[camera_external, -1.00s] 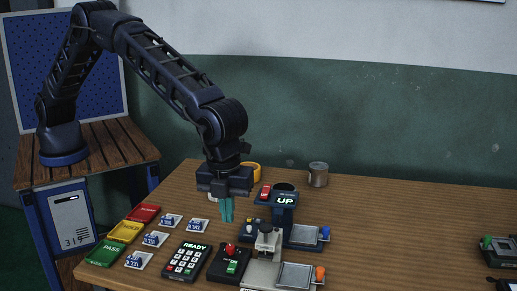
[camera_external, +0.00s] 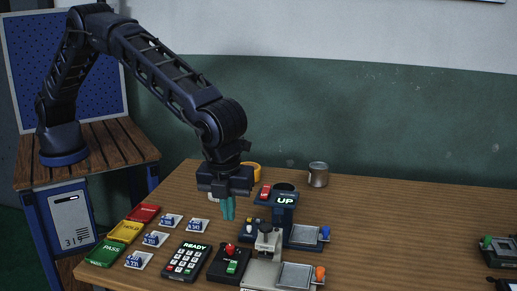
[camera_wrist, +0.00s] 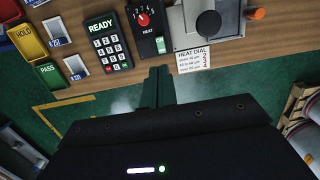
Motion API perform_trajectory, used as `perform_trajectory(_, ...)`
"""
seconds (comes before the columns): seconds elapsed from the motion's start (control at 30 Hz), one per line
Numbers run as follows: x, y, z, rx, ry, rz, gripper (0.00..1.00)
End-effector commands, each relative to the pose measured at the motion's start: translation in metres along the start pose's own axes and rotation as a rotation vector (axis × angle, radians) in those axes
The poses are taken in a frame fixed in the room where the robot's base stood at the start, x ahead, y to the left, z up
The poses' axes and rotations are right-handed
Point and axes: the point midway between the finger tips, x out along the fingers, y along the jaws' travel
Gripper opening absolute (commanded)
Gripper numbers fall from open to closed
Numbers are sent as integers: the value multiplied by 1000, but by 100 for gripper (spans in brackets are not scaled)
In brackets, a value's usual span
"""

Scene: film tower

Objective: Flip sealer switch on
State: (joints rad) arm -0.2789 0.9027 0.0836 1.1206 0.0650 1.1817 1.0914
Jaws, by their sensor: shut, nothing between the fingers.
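A black control box (camera_external: 228,264) with a red dial and a lit green switch (camera_external: 232,267) stands at the front of the table. In the wrist view the dial (camera_wrist: 143,18) has numbers around it, and the green switch (camera_wrist: 160,45) sits below, near a HEAT label. The grey sealer (camera_external: 262,272) with a dark knob and an orange-tipped handle stands right of the box. My gripper (camera_external: 228,218) is shut and empty, with teal fingers pointing down above and behind the box. Its fingertips (camera_wrist: 159,70) appear just below the switch in the wrist view, apart from it.
A keypad (camera_external: 185,261) showing READY lies left of the box. A raised unit with an UP display (camera_external: 285,201) and a red switch (camera_external: 265,192) stands close right of my gripper. Coloured trays (camera_external: 105,252) are at left, a metal cup (camera_external: 318,175) behind. The table's right side is mostly clear.

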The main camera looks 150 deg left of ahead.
Motion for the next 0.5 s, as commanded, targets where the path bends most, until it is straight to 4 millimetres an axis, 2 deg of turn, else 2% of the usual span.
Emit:
perform_trajectory(0.17, 20, 0, 0, 0, -1, 2, 0)
perform_trajectory(0.5, 78, 0, 0, 1, -1, 2, 0)
